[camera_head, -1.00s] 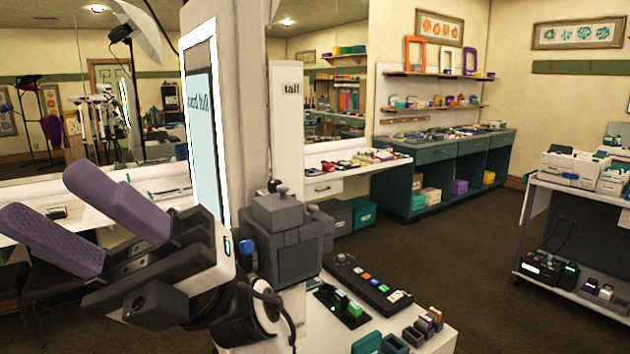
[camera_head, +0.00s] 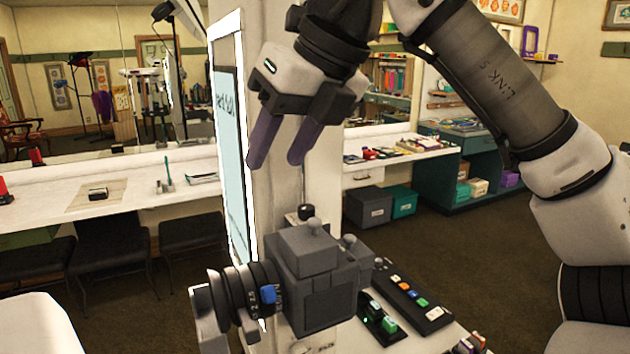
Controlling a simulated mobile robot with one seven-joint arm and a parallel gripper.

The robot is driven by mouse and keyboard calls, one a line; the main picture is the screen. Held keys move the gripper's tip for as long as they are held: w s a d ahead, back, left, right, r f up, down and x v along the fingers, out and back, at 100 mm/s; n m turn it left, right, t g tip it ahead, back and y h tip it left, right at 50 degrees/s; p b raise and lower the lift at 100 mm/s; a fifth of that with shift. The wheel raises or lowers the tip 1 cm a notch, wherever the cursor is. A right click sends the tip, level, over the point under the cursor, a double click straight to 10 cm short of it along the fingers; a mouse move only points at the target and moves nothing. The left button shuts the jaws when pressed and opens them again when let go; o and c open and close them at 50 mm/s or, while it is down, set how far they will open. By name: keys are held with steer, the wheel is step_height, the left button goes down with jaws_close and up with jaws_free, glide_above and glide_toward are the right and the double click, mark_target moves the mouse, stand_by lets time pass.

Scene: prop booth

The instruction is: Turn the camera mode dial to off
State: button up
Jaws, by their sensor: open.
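The dark grey camera (camera_head: 318,270) stands at the lower middle, its ringed lens (camera_head: 240,292) facing left, with a blue piece (camera_head: 268,294) beside the lens. Small grey knobs stand on the camera: one on the top (camera_head: 314,226) and one on a lower step (camera_head: 348,240). I cannot tell which is the mode dial, and no off marking is readable. My gripper (camera_head: 273,162) is open and empty, its two purple fingers pointing down. In the picture it is above and slightly left of the camera, apart from it.
A control panel (camera_head: 412,295) with coloured buttons and a small box with green switches (camera_head: 378,318) lie right of the camera. A white pillar with a lit screen (camera_head: 232,150) stands behind. A long white counter (camera_head: 130,195) runs along the left.

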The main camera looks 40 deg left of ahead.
mark_target(307, 207)
steer(key=w+d+r+m+t+h, duration=0.2)
steer(key=w+d+r+m+t, duration=0.1)
steer(key=w, duration=0.2)
steer(key=shift+n, duration=0.3)
steer(key=x, duration=0.4)
steer(key=p+x, duration=0.1)
steer(key=x, duration=0.4)
steer(key=p+x, duration=0.1)
steer(key=x, duration=0.3)
steer(key=shift+s+a+f, duration=0.2)
steer(key=shift+s+a, duration=0.1)
steer(key=shift+a, duration=0.1)
jaws_close()
